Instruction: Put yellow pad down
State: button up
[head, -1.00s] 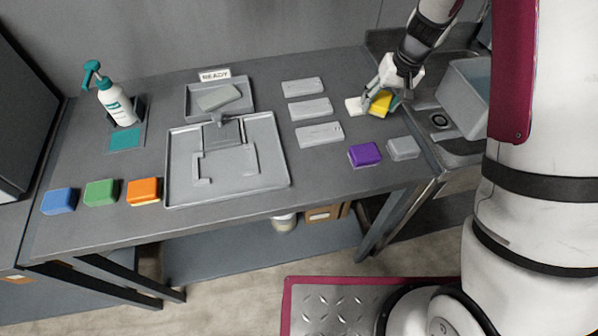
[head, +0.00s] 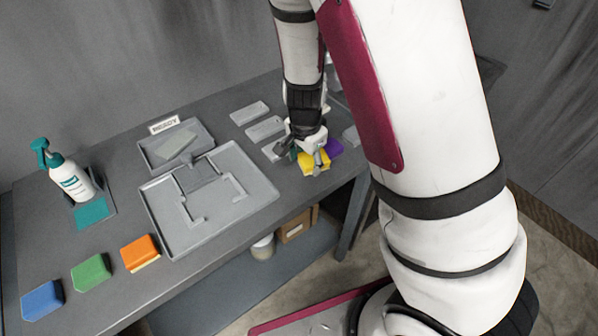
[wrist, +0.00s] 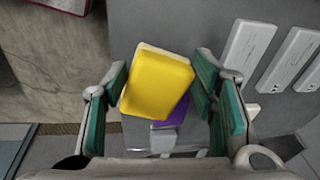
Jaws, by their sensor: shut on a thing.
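The yellow pad (head: 314,163) is in my gripper (head: 308,155), near the bench's front edge at the right. In the wrist view the yellow pad (wrist: 158,85) sits slightly tilted between the two green-lined fingers of my gripper (wrist: 160,80), which are shut on it. The purple pad (head: 334,147) lies just beyond it to the right, partly hidden by my gripper; in the wrist view it (wrist: 172,112) shows partly behind the yellow one. I cannot tell whether the yellow pad touches the bench.
Orange (head: 140,252), green (head: 90,271) and blue (head: 41,299) pads stand along the front left edge. A large grey tray (head: 262,192) is mid-bench, with grey plates (head: 250,113) to its right. A spray bottle (head: 73,178) stands at left. Bare bench lies between the tray and my gripper.

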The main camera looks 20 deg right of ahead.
jog(key=s+d+m+g+h, duration=0.1)
jog(key=s+m+g, duration=0.1)
jog(key=s+m, duration=0.8)
jog(key=m, duration=0.4)
jog(key=w+a, duration=0.1)
jog(key=w, duration=0.4)
jog(key=w+f, duration=0.1)
jog(key=w, duration=0.4)
jog(key=w+a, duration=0.1)
jog(key=w, duration=0.4)
jog(key=shift+w+a+f, duration=0.2)
jog(key=shift+w+a, duration=0.05)
jog(key=shift+a, duration=0.1)
jog(key=shift+c, duration=0.2)
jog(key=shift+f+p, duration=0.35)
jog(key=shift+f, duration=1.4)
jog(key=o, duration=1.6)
